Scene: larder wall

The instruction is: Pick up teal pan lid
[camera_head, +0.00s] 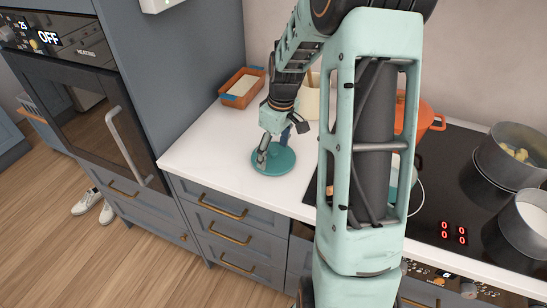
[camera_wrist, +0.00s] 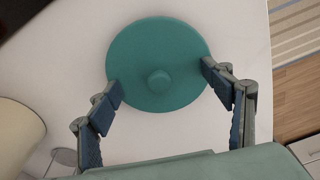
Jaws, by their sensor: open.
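The teal pan lid (camera_head: 273,162) lies flat on the white counter, left of the hob. In the wrist view the round lid (camera_wrist: 158,50) shows from above, with its round knob (camera_wrist: 158,82) at its middle. My gripper (camera_head: 275,150) is over the lid in the head view. In the wrist view my gripper (camera_wrist: 160,83) is open, with one finger on each side of the knob and nothing between them but lid. Whether the fingertips touch the lid is hard to tell.
An orange dish (camera_head: 241,87) stands at the back of the counter. A cream container (camera_head: 311,97) stands behind my gripper. An orange pot (camera_head: 430,120) and steel pots (camera_head: 512,150) are on the black hob (camera_head: 450,205). The counter's front left (camera_head: 205,155) is clear.

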